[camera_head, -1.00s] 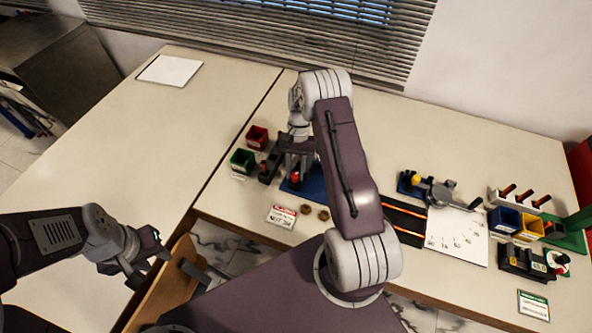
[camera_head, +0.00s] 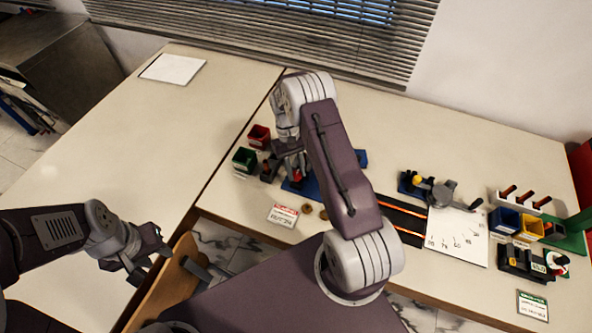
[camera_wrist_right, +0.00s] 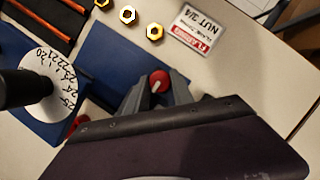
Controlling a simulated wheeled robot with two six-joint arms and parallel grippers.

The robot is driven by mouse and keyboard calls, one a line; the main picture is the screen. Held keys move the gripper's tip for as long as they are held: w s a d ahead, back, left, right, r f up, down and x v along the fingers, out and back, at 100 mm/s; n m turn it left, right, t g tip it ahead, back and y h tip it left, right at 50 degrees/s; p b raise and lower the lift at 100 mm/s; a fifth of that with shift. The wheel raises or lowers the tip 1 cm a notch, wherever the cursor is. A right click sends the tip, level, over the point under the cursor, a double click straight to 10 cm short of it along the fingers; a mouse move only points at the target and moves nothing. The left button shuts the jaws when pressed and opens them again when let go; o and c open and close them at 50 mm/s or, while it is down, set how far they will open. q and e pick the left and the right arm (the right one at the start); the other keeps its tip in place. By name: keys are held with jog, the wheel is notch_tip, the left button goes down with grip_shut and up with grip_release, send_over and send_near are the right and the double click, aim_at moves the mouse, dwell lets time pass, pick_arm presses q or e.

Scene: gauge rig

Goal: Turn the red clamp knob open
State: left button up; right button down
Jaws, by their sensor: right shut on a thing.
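The red clamp knob (camera_wrist_right: 160,82) has a pale line across its top and sits by the blue base plate (camera_wrist_right: 107,62). In the right wrist view my right gripper (camera_wrist_right: 157,92) is shut on the knob, one finger on each side. In the head view the knob (camera_head: 299,172) is a small red spot, partly hidden under the gripper (camera_head: 293,168). My left gripper (camera_head: 147,262) is empty, over the table's front edge at the lower left, with its fingers apart.
A white numbered dial (camera_wrist_right: 50,85) with a black post stands close beside the right gripper. Brass nuts (camera_wrist_right: 127,14) and a red-and-white label card (camera_wrist_right: 200,32) lie nearby. Red (camera_head: 259,136) and green (camera_head: 244,159) bins stand left of the rig. The left table is mostly clear.

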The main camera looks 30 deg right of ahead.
dwell(0.4)
jog(key=c, duration=1.4)
grip_release()
jog(key=b+v, duration=0.1)
jog(key=v, duration=0.8)
jog(key=shift+a, duration=0.1)
